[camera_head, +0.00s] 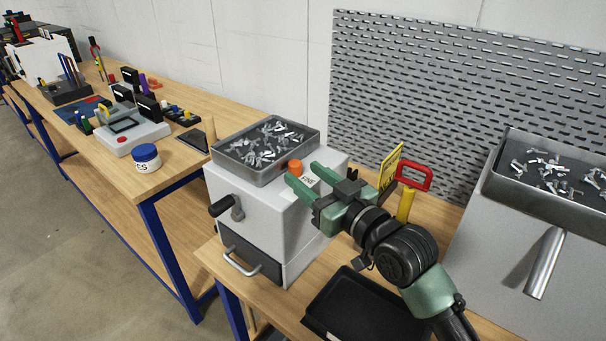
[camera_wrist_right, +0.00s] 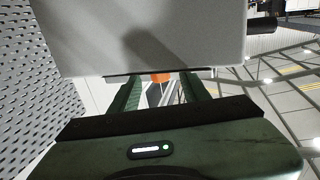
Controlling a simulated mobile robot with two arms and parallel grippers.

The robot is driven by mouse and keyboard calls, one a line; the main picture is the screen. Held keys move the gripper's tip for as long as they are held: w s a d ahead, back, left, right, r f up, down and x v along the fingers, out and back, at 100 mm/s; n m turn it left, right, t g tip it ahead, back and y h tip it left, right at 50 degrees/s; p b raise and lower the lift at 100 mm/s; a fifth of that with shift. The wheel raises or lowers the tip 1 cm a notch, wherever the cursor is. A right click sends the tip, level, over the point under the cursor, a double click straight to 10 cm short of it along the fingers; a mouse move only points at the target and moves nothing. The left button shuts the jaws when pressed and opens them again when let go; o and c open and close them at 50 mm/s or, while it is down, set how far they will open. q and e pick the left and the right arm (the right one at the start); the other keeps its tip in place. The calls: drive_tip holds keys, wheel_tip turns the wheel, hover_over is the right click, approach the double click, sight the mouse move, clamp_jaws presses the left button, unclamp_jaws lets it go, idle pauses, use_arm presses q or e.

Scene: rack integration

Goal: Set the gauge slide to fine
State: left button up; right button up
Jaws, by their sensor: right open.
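The gauge slide shows as an orange knob (camera_head: 295,167) on top of a white machine (camera_head: 262,213), beside a small white label (camera_head: 308,181) that seems to read "FINE". My right gripper (camera_head: 303,173) is open, coming in from the right, with its green fingertips close to the knob. In the right wrist view, the orange knob (camera_wrist_right: 160,77) shows between the two fingers (camera_wrist_right: 160,90), partly hidden. I cannot tell whether a finger touches it. The slide's track and any other markings are hidden. My left gripper is out of view.
A tray of metal parts (camera_head: 221,149) sits on the machine, left of the knob. A yellow sign (camera_head: 391,166) and a red-handled yellow tool (camera_head: 405,203) stand behind my right arm. A black tray (camera_head: 325,318) lies in front. A grey machine (camera_head: 478,232) stands right.

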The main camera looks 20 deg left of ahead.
drive_tip(key=b+v, duration=0.1)
drive_tip(key=v, duration=0.5)
